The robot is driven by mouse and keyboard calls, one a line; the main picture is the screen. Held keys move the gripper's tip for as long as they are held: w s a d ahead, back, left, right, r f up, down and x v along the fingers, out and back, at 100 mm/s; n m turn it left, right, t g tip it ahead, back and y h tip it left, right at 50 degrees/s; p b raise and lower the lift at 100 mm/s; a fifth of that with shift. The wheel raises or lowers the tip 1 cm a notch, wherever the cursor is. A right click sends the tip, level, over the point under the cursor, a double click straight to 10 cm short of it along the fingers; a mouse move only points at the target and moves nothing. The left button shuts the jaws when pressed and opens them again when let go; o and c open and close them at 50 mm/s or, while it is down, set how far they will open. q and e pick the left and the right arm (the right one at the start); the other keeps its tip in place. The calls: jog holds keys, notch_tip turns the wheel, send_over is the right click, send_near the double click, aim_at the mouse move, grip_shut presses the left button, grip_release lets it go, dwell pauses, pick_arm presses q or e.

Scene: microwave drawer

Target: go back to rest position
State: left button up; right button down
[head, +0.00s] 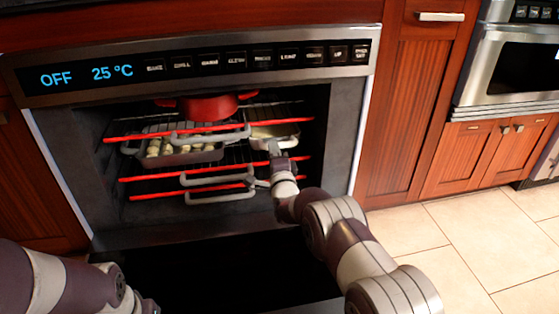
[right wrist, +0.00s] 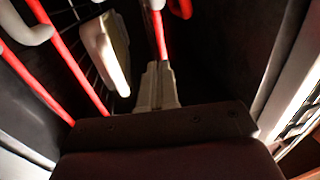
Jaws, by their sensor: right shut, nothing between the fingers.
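My right arm reaches into the open oven from the right. Its gripper (head: 272,148) is shut and empty, at the racks' front, just below a pale dish (head: 262,132). The right wrist view shows its fingers (right wrist: 158,72) together, close to a red rack bar; I cannot tell if they touch it. My left arm (head: 60,285) is at the lower left; its gripper's fingers do not show.
The oven display (head: 85,75) reads OFF and 25 °C. Inside are a red pot (head: 208,107), a grey pan with food (head: 185,157) and red-edged racks with grey handles (head: 215,178). Wooden cabinets (head: 415,100) stand right; the tiled floor (head: 470,240) there is clear.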

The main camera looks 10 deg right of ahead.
jog(key=s+f+n+g+p, duration=0.6)
jog(key=s+f+n+g, duration=0.55)
jog(key=s, duration=0.35)
jog(key=s+d+r+n+g+p, duration=0.1)
jog(key=s+r+n+g+p, duration=0.15)
jog(key=s+r, duration=0.4)
jog(key=s+d+r+n+g+p, duration=0.1)
jog(key=s+r+n+g+p, duration=0.2)
jog(key=s, duration=0.7)
jog(key=s+d+r+n+g+p, duration=0.1)
jog(key=s+r+g+p, duration=0.2)
jog(key=s+r, duration=0.4)
jog(key=s+r+p, duration=0.4)
jog(key=s+r, duration=0.1)
jog(key=s, duration=0.1)
pick_arm(q)
notch_tip(320, 180, up, 59)
jog(key=p, duration=3.9)
pick_arm(e)
notch_tip(320, 180, up, 42)
jog(key=t, duration=0.1)
jog(key=shift+w+d+r, duration=0.25)
jog(key=shift+w+d, duration=0.05)
jog(key=shift+d, duration=0.15)
